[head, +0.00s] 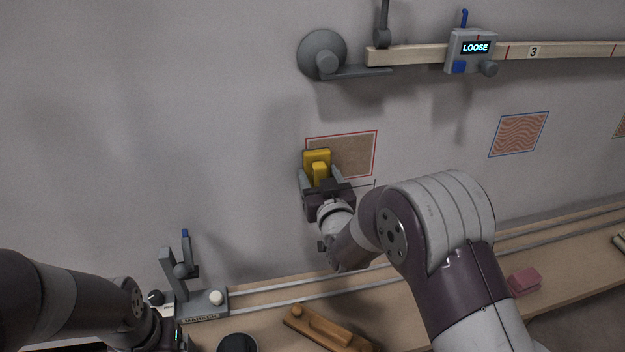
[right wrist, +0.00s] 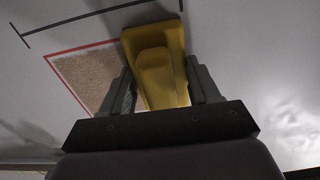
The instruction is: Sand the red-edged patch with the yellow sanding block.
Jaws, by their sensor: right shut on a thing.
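The red-edged patch (head: 358,154) is a brown, rough rectangle on the grey wall. In the right wrist view it shows at the left (right wrist: 82,75), partly hidden by the block and a finger. My right gripper (head: 318,178) is shut on the yellow sanding block (head: 317,158), holding it by its raised grip. The block is over the left edge of the patch in the head view. I cannot tell whether its face touches the wall. In the right wrist view the block (right wrist: 155,45) fills the space between the fingers. My left arm enters at lower left; its fingertips are not visible.
A blue-edged wavy patch (head: 519,134) is to the right. Above, a wooden rail (head: 570,51) carries a device (head: 470,52) reading LOOSE. The bench (head: 400,300) below holds a marker stand (head: 202,302), a wooden tool (head: 325,330) and a pink block (head: 524,282).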

